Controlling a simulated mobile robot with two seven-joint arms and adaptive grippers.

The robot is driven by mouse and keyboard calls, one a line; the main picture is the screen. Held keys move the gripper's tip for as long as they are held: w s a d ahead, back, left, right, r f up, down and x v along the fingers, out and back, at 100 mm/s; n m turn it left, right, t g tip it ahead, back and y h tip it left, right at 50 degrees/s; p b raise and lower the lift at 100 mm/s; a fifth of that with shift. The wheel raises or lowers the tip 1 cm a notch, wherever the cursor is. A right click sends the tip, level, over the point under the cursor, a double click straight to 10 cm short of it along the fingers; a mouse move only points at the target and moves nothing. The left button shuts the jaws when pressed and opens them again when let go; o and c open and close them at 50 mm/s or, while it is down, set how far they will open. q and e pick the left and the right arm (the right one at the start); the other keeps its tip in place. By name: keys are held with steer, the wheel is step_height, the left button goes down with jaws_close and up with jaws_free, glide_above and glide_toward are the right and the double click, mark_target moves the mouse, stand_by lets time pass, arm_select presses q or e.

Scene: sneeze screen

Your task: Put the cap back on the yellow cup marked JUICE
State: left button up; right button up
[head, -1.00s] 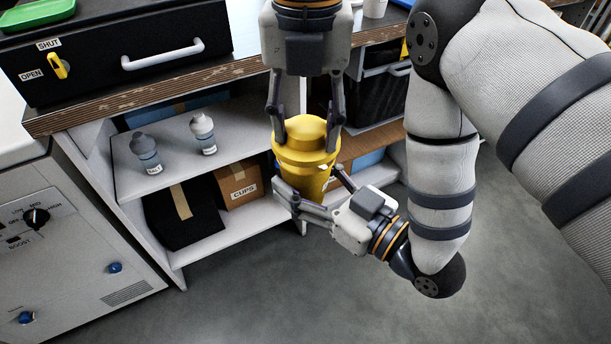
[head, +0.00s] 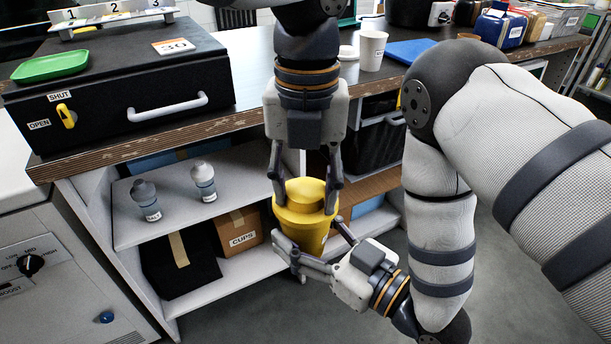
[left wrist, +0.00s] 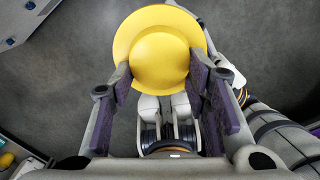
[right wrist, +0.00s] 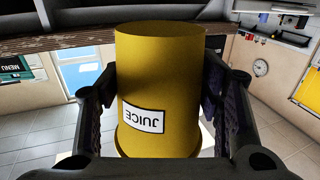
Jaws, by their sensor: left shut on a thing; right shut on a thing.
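The yellow cup (head: 308,240) is in the middle of the head view. Its JUICE label is upside down in the right wrist view (right wrist: 145,115). My right gripper (head: 310,238) is shut around the cup's body from the side. The yellow domed cap (head: 304,192) is directly above the cup mouth, and it fills the middle of the left wrist view (left wrist: 160,60). My left gripper (head: 305,203) points down from above, shut on the cap's dome. The cap's brim appears at the cup rim; I cannot tell whether it is fully seated.
Both grippers are in front of an open shelf (head: 245,265) holding two grey bottles and a CUPS box (head: 242,238). The counter above carries a black case (head: 120,85), a green tray (head: 50,65) and a white cup (head: 372,50). Open floor lies below.

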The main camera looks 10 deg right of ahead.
arm_select(q)
steer(key=shift+f, duration=0.55)
stand_by(0.5)
steer(key=o, duration=1)
step_height(320, 180, up, 12)
steer(key=shift+d, duration=0.1)
